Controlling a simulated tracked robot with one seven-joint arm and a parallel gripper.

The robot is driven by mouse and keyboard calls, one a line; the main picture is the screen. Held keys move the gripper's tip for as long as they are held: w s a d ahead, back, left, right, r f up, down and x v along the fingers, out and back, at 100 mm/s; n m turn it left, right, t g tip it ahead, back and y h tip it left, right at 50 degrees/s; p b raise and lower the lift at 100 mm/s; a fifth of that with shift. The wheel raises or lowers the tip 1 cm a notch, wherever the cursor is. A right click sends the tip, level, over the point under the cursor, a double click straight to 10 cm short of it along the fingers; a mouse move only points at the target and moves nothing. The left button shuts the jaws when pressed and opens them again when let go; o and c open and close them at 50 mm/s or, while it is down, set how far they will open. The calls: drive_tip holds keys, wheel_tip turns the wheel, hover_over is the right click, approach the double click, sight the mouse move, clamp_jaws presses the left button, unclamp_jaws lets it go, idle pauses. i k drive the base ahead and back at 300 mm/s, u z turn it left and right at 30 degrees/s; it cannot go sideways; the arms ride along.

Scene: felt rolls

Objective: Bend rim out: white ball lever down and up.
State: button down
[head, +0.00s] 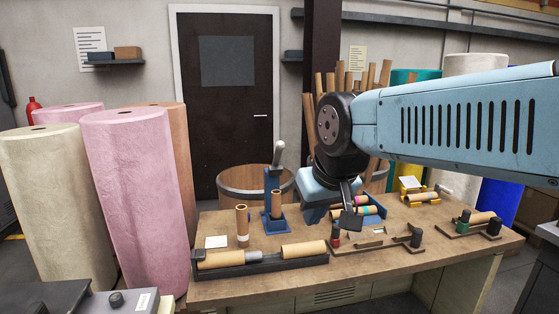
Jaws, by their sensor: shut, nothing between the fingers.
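A blue press (273,205) stands upright on the workbench, left of centre, with a brown cardboard tube (276,204) at its front. A grey lever handle (279,152) with a rounded end rises from its top.
The wooden workbench (225,287) carries a dark tray (290,264) with tubes at the front left, an upright tube (242,222), and dark fixtures (375,240) at the right. Tall felt rolls (135,180) stand at the left. A wooden barrel (235,182) stands behind.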

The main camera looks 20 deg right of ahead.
sight(276, 170)
drive_tip(key=z, duration=0.5)
drive_tip(key=k, duration=1.3)
drive_tip(key=u, duration=0.25)
drive_tip(key=i, duration=1)
drive_tip(key=z, duration=0.05)
